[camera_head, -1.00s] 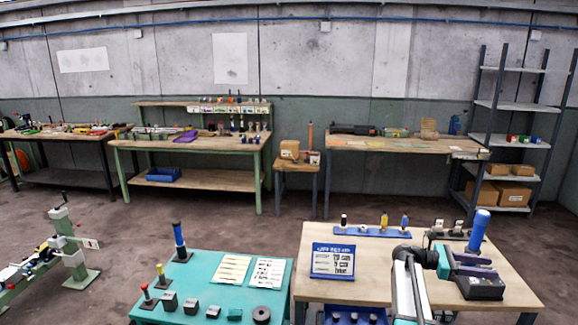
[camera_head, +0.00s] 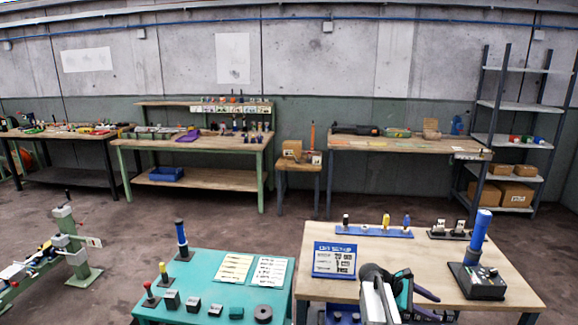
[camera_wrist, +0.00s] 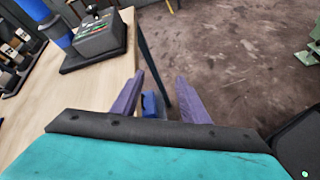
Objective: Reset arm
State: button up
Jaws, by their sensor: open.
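My gripper (camera_head: 416,292) is at the near side of the wooden table (camera_head: 462,298), left of a blue cylinder (camera_head: 479,236) on a black base (camera_head: 478,282). In the wrist view its two purple fingers (camera_wrist: 160,98) are apart with nothing held between them. The cylinder (camera_wrist: 56,28) stands upright beside its grey-topped base (camera_wrist: 98,36) at the upper left there, clear of the fingers. The fingers point past the table's edge toward the floor.
On the wooden table are a blue sign (camera_head: 334,260), a blue rack (camera_head: 362,231) with small pegs, and a dark holder (camera_head: 450,235). A teal table (camera_head: 215,268) with blocks and sheets adjoins at left. Open floor (camera_head: 250,228) lies behind both.

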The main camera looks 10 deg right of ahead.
jog(key=s+a+f+m+t+y, duration=0.15)
jog(key=a+f+m+y, duration=0.35)
jog(key=a, duration=0.9)
jog(key=s+a+f+m+t+y, duration=0.1)
jog(key=s+a+f+y, duration=0.15)
jog(key=a+f, duration=0.75)
jog(key=s+a+f+m+t+y, duration=0.1)
jog(key=a+f+m+y, duration=0.2)
jog(key=a, duration=1.6)
jog(key=s+f+g+y+b, duration=0.1)
jog(key=s+f+g+b, duration=0.4)
jog(key=s+f, duration=2)
jog(key=f+b, duration=0.2)
jog(key=b, duration=0.3)
jog(key=shift+s+d, duration=0.3)
jog(key=shift+s, duration=0.05)
jog(key=shift+d, duration=0.1)
